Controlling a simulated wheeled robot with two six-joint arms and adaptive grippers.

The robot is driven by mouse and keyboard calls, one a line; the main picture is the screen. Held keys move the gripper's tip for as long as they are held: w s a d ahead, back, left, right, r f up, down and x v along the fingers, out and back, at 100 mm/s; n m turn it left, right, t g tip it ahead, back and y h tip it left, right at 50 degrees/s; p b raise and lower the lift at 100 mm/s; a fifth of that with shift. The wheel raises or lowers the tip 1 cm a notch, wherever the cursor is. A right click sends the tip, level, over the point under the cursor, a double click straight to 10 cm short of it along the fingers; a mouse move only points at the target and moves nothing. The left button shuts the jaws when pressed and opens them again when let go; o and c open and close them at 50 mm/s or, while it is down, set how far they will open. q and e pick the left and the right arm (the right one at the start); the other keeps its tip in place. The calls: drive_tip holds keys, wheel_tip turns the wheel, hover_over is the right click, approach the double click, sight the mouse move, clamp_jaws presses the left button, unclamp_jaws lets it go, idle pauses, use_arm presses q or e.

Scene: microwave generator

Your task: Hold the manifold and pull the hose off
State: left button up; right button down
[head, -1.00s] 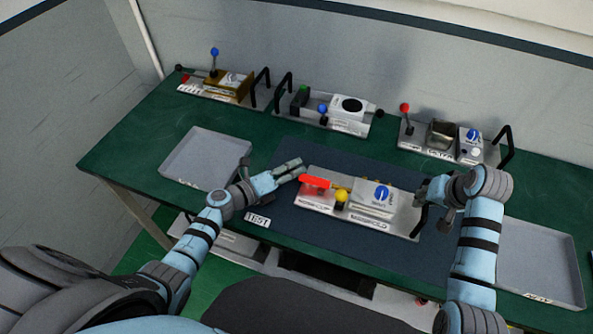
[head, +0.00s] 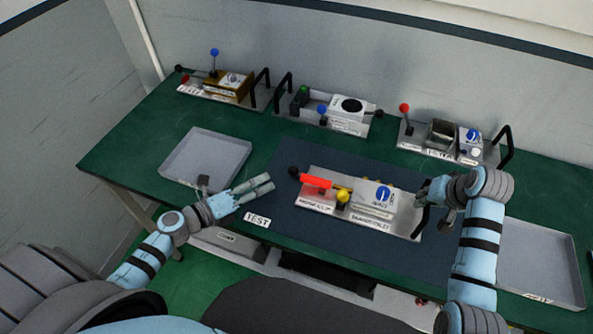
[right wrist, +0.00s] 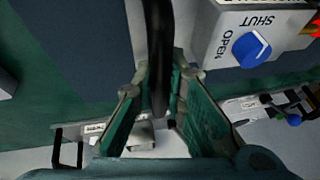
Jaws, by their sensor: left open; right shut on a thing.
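The manifold unit (head: 320,208) is a pale metal plate on the dark mat, with a white block and blue dial (head: 383,194), a yellow knob (head: 343,196) and a red piece (head: 316,181). A dark round end (head: 294,171) sticks out left of the red piece; I cannot tell whether it is the hose. My right gripper (head: 424,190) is shut on the black handle at the unit's right end. The right wrist view shows this handle (right wrist: 158,40) between the fingers. My left gripper (head: 271,183) is open and empty, left of the unit and apart from it.
An empty grey tray (head: 205,158) lies at the left and another (head: 540,262) at the right. Three other units (head: 222,86) (head: 335,110) (head: 455,140) stand along the back of the green table. A TEST label (head: 257,220) lies at the mat's front left.

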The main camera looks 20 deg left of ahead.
use_arm(q)
drive_tip(key=shift+s+a+r, duration=0.1)
drive_tip(key=shift+s+a, duration=0.1)
drive_tip(key=shift+s, duration=0.1)
use_arm(e)
drive_tip(key=shift+f, duration=0.1)
drive_tip(key=c, duration=1.7)
unclamp_jaws()
drive_tip(key=shift+a, duration=0.1)
use_arm(q)
drive_tip(key=shift+w, duration=0.1)
use_arm(e)
drive_tip(key=shift+o, duration=0.7)
drive_tip(key=shift+w, duration=0.1)
